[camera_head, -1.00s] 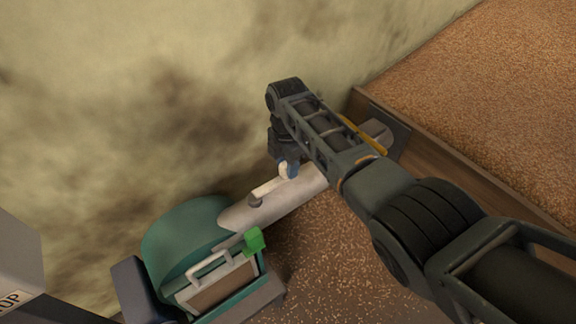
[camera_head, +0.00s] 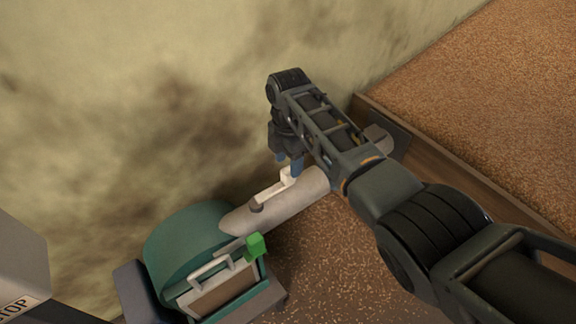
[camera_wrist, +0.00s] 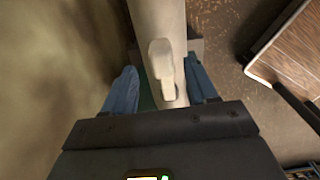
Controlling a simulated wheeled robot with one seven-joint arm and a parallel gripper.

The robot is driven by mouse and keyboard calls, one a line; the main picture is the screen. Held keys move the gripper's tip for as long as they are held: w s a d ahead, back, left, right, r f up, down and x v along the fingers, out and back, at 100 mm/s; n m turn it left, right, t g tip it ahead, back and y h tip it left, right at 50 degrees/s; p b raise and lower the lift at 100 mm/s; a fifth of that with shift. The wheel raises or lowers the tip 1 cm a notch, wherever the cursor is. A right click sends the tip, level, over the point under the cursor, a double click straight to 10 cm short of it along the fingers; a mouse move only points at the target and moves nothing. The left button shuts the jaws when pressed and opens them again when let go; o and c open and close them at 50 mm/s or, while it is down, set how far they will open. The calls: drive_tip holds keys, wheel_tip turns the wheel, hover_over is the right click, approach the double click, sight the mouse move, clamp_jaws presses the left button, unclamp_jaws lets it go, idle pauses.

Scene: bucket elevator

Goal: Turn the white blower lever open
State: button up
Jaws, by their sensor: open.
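The white lever (camera_head: 272,190) sits on top of a pale grey blower pipe (camera_head: 297,205) and runs along it from a dark pivot. My gripper (camera_head: 290,163) is above the lever's far end. In the wrist view the lever (camera_wrist: 161,68) stands between the two blue fingers of my gripper (camera_wrist: 163,88), with a gap on each side. The gripper is open and holds nothing. The lever's far tip is partly hidden by the fingers in the head view.
A green blower housing (camera_head: 185,240) with a handled panel and a green block (camera_head: 255,246) stands at the pipe's near end. A stained wall (camera_head: 120,120) lies close on the left. A wooden-sided grain bin (camera_head: 480,110) is at the right.

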wheel_tip(320, 180, up, 4)
drive_tip(key=shift+r, duration=0.1)
drive_tip(key=shift+s, duration=0.1)
idle(0.5)
